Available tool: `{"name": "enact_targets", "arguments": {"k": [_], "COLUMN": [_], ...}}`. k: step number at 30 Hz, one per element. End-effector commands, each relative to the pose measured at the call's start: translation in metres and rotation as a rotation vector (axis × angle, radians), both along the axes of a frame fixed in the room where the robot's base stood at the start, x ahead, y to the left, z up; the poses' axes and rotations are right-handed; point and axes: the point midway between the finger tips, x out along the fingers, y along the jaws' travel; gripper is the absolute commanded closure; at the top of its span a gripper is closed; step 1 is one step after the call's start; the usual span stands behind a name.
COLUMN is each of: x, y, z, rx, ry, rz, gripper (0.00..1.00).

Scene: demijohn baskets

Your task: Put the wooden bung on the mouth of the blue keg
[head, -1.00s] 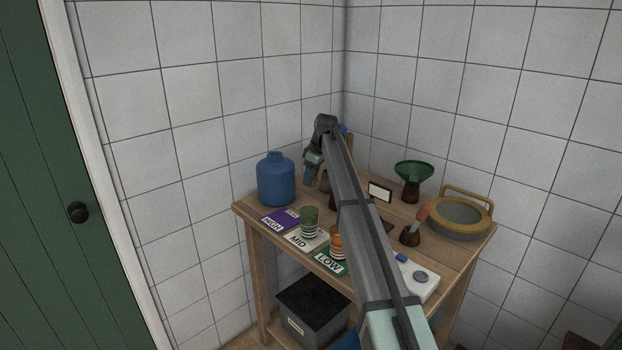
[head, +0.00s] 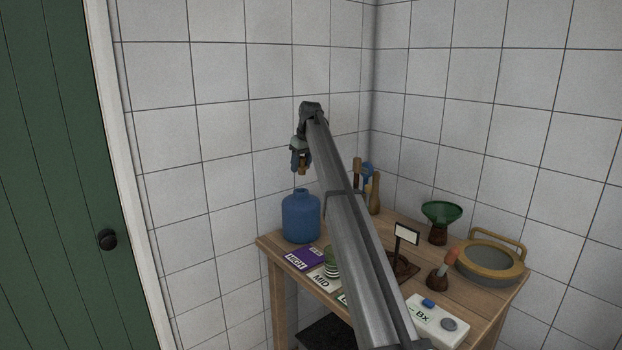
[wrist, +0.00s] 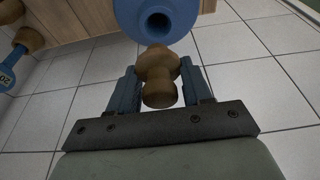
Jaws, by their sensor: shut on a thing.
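The blue keg (head: 300,220) stands upright at the left end of the wooden table in the head view. In the wrist view its open mouth (wrist: 158,22) faces me at the top, uncovered. My gripper (head: 300,164) is above the keg, pointing down. It is shut on the wooden bung (head: 303,170), with a clear gap between bung and keg mouth. In the wrist view the bung (wrist: 158,80) sits between the two blue fingers, its far end just below the keg mouth in the picture.
Cards marked HIGH (head: 297,260) and MID (head: 322,280) lie before the keg. A green funnel (head: 441,213), a small sign (head: 406,234) and a round wooden-rimmed vessel (head: 490,258) stand to the right. Tiled walls (head: 230,130) close off the back.

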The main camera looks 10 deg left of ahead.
Motion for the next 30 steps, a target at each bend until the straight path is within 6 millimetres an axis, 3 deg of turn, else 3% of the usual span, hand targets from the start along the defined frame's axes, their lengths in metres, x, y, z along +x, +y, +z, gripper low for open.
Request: {"name": "enact_targets", "arguments": {"k": [17,30], "x": [0.001,0.001], "y": [0.004,0.004], "z": [0.003,-0.021], "rx": [0.001,0.001], "ry": [-0.001,-0.001], "rz": [-0.008,-0.007], "gripper": [0.8,0.8]}}
